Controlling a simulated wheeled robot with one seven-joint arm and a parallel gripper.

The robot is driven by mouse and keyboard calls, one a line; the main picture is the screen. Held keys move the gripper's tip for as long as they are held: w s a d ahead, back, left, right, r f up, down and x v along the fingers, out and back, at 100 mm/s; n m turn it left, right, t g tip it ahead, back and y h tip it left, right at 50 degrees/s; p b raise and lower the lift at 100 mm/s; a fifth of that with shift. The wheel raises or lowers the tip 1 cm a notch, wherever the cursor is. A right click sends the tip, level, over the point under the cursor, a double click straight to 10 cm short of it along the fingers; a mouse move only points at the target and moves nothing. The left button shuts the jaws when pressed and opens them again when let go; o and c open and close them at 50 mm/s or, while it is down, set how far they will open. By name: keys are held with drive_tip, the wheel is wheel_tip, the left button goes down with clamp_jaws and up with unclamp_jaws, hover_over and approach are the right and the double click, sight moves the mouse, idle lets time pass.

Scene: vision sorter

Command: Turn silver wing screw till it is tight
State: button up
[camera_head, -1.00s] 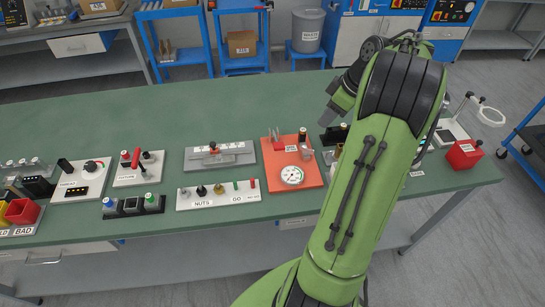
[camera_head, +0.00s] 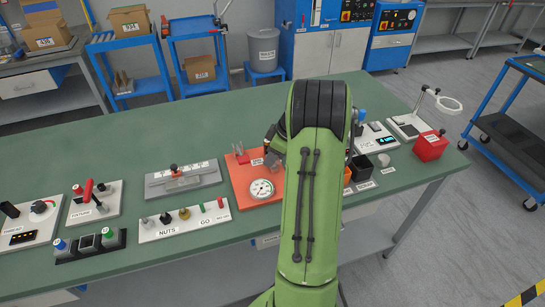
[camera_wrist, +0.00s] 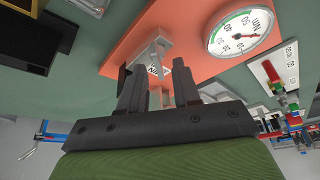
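In the wrist view the dial (camera_wrist: 241,31) reads in Nm. A silver piece (camera_wrist: 160,47), which looks like the wing screw, stands on the plate just beyond my fingertips. Its exact shape is partly hidden. My gripper (camera_wrist: 158,75) points at it with two dark fingers apart, one on each side of its line. I see no contact. In the head view my arm hides the plate's right part and most of my gripper (camera_head: 274,146).
A grey slotted fixture (camera_head: 183,180) and a NUTS/GO tray (camera_head: 185,219) stand left of the plate. Dark bins (camera_head: 362,168) and a red box (camera_head: 430,146) stand right of my arm. The back of the green table (camera_head: 150,130) is clear.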

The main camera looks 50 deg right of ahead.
clamp_jaws()
